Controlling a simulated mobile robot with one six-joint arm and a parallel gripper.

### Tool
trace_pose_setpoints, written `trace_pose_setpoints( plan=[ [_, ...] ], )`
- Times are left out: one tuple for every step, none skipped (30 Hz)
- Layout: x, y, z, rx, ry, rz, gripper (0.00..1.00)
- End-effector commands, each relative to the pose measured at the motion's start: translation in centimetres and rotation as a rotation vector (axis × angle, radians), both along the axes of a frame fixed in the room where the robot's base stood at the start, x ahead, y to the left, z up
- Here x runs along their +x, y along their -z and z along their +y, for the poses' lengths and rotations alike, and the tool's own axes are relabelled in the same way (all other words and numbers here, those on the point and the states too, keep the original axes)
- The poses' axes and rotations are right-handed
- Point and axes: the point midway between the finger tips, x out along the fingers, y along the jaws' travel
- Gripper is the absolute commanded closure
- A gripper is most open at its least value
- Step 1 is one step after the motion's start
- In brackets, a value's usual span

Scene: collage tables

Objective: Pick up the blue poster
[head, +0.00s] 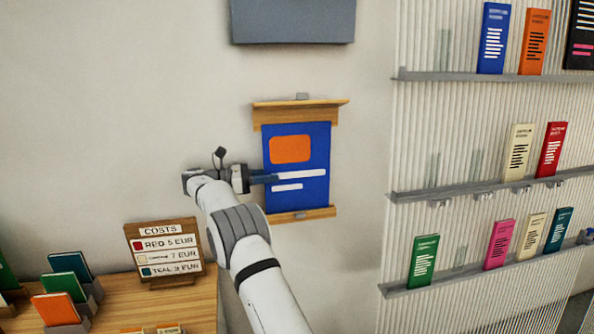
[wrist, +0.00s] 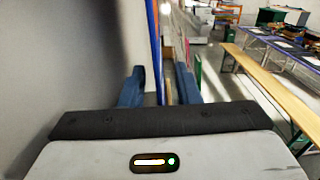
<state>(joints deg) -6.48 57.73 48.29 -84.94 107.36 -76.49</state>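The blue poster (head: 314,154) hangs upright on the wall between two wooden strips, with an orange block and white bars on it. My gripper (head: 264,179) is at its left edge, reaching in from the left, with the fingertips overlapping the edge in the head view. In the wrist view the poster (wrist: 153,40) shows edge-on as a thin blue strip. My gripper's two dark blue fingers (wrist: 158,85) stand apart there, with the strip between them and a gap visible. Contact with the poster cannot be made out.
A wooden strip (head: 300,112) with a small clip is at the poster's top, another (head: 303,214) at its bottom. A grey box (head: 292,20) is above. Shelves with leaflets (head: 490,75) stand right. A price sign (head: 164,250) stands on the table at lower left.

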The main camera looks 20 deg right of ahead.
Motion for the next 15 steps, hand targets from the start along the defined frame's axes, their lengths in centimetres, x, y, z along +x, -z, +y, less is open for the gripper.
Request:
trace_pose_setpoints(
  plan=[
    [-0.2,-0.3,-0.8,0.0,0.002,0.002,0.71],
    [-0.2,-0.3,-1.3,0.0,0.003,0.002,0.71],
    [-0.3,-0.3,-2.0,0.0,0.002,0.002,0.71],
    [-0.4,-0.2,-2.4,0.0,0.002,0.002,0.71],
    [-0.5,-0.2,-2.8,0.0,0.002,0.002,0.71],
    [-0.5,-0.1,-3.2,0.0,0.001,0.0,0.71],
    [-0.6,-0.1,-3.5,0.001,0.001,0.0,0.71],
    [-0.6,0.0,-3.8,0.001,0.0,0.001,0.71],
    [-0.7,0.0,-4.0,0.001,0.0,0.001,0.71],
    [-0.7,0.1,-4.1,0.001,-0.001,0.001,0.71],
    [-0.7,0.1,-4.1,0.001,-0.001,0.0,0.71],
    [-0.7,0.1,-4.1,0.001,-0.001,0.0,0.71],
    [-0.7,0.2,-4.1,0.001,-0.001,0.0,0.71],
    [-0.7,0.2,-4.1,0.001,-0.002,0.0,0.71],
    [-0.7,0.2,-4.1,0.001,-0.002,0.0,0.71]
  ],
)
